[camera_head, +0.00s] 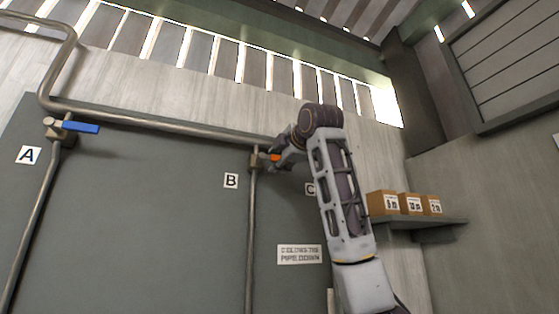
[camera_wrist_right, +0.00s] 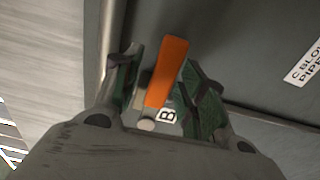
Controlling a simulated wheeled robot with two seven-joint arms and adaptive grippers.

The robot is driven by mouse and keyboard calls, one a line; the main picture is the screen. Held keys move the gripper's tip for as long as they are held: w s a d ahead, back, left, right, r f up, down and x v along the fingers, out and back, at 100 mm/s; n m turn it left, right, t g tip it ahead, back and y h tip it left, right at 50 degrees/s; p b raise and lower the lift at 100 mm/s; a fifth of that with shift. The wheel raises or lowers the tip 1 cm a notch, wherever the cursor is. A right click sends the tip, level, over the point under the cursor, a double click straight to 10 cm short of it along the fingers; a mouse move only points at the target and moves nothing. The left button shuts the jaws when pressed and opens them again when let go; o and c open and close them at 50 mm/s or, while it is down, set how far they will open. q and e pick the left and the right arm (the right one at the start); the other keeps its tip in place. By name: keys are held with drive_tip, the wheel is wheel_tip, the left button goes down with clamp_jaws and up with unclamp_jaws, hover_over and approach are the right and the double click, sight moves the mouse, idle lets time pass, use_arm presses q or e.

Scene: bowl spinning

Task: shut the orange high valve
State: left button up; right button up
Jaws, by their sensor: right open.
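The orange valve handle (camera_head: 275,157) is on valve B, where a vertical pipe (camera_head: 252,215) meets its brown valve body (camera_head: 257,160) high on the grey wall panel. In the head view only a small part of the handle shows to the right of the pipe; my right gripper (camera_head: 284,158) hides the rest. In the right wrist view the orange handle (camera_wrist_right: 168,72) lies between the two green-padded fingers of my open right gripper (camera_wrist_right: 163,78). Contact with the fingers cannot be told. My left gripper is not in view.
A blue valve handle (camera_head: 80,127) is on pipe A at the left. A horizontal pipe (camera_head: 170,124) runs above valve B. A shelf (camera_head: 425,222) with cardboard boxes (camera_head: 411,203) is right of my arm. A sign (camera_head: 299,254) is on the panel below.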

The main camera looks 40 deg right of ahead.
drive_tip(key=shift+s, duration=0.1)
drive_tip(key=v, duration=1.1)
drive_tip(key=shift+s+a, duration=0.2)
drive_tip(key=shift+s, duration=0.2)
drive_tip(key=shift+w, duration=0.1)
idle(0.4)
